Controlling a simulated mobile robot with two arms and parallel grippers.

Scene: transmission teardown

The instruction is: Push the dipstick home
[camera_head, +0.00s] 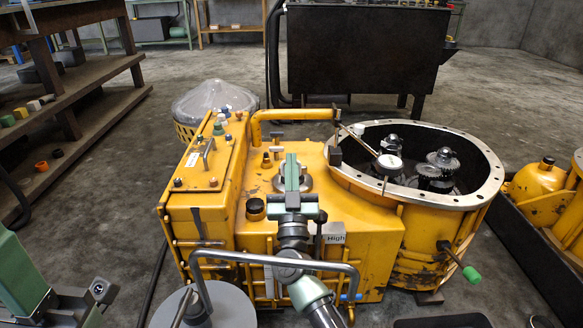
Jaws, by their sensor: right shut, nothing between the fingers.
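The yellow transmission housing (375,225) stands on the floor in the middle of the head view. My right gripper (291,162) reaches over its top from below. Its green fingers are shut with nothing between them, in front of a round grey fitting (307,182). A small T-shaped handle (277,148) stands on the housing top, just left of and beyond the fingertips. It may be the dipstick; I cannot tell for sure, nor how deep it sits. I cannot tell whether the fingers touch anything. My left gripper does not show.
A round open bell housing (476,195) with gears lies to the right, a dial gauge (390,163) at its rim. A bent yellow pipe (290,114) rises behind the fingers. A raised control box (205,180) flanks them on the left. A black bench (365,50) stands behind.

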